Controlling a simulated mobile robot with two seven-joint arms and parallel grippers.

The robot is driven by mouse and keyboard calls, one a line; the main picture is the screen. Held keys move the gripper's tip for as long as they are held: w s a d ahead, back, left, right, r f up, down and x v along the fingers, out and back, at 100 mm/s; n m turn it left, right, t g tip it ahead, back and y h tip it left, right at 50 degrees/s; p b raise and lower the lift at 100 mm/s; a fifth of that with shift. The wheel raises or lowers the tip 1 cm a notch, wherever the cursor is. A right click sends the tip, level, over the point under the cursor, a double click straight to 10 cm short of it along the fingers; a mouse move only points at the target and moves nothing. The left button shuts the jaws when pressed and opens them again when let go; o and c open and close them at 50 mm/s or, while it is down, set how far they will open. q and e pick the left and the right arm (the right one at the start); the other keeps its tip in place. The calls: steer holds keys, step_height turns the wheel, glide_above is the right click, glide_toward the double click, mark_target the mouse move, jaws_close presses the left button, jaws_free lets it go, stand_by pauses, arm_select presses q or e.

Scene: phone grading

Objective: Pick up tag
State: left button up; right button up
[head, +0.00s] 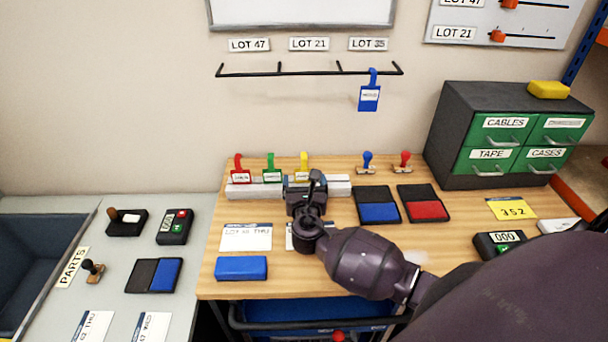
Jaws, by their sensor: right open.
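Red (240,174), green (271,173) and yellow (303,170) tags with hooked tops stand upright in a light grey holder (338,187) at the back of the wooden table. A blue tag (369,98) hangs from the black wall rail (290,71) under the LOT 35 sign. My right gripper (314,180) is open at the holder, just right of and in front of the yellow tag. It hides part of the holder and the yellow tag's lower part. I cannot tell whether it touches that tag. My left gripper is out of view.
Blue (380,212) and red (429,210) ink pads lie right of my gripper, with two stamps (366,162) (403,162) behind. A grey drawer cabinet (437,140) stands at the back right. A blue block (241,268) lies at the front left.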

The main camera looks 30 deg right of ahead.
mark_target(304, 174)
steer(key=x, duration=0.4)
steer(key=shift+f, duration=0.2)
steer(key=c, duration=1)
